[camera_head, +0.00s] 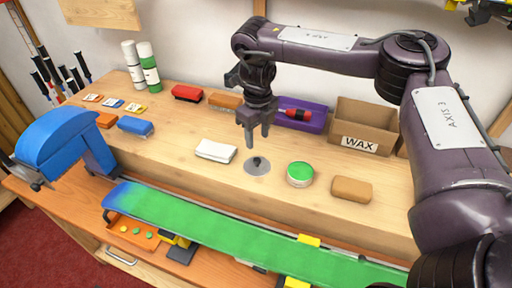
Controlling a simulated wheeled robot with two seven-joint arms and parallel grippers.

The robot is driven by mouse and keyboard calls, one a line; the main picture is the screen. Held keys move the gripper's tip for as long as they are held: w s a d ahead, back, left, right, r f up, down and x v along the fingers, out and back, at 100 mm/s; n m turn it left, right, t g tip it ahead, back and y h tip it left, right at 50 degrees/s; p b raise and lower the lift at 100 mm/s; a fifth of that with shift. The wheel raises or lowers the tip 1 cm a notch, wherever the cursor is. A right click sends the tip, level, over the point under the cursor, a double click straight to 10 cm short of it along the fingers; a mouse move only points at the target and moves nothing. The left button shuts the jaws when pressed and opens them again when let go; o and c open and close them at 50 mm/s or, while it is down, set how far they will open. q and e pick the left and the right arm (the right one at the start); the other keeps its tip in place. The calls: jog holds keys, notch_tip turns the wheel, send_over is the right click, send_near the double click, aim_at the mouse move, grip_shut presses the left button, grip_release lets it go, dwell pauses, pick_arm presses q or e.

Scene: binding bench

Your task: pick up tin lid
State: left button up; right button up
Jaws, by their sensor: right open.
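The tin lid (252,169) is a flat grey disc lying on the wooden bench, with a small dark knob or shadow at its middle. My right gripper (257,139) points down above the lid, open and empty. Its fingertips look apart from the lid, with a small gap. My left gripper is not in view.
A cardboard WAX box (358,143) and purple case (316,124) stand behind.

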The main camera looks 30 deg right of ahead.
aim_at(257, 159)
jog(key=f, duration=0.1)
jog(key=s+f+p, duration=0.1)
jog(key=f, duration=0.1)
jog(key=shift+a, duration=0.15)
jog(key=shift+s+a+f+p, duration=0.1)
jog(key=shift+f+p, duration=0.25)
jog(key=shift+f, duration=0.3)
jog(key=shift+s+a+f+p, duration=0.1)
jog(key=shift+f+p, duration=0.2)
jog(key=shift+f, duration=0.3)
jog(key=shift+w+f, duration=0.1)
jog(key=shift+f, duration=0.9)
jog(key=shift+c, duration=0.3)
jog(key=c, duration=0.5)
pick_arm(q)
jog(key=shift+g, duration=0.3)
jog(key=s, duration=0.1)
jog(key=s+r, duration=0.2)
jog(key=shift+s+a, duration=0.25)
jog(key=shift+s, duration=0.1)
pick_arm(e)
grip_shut()
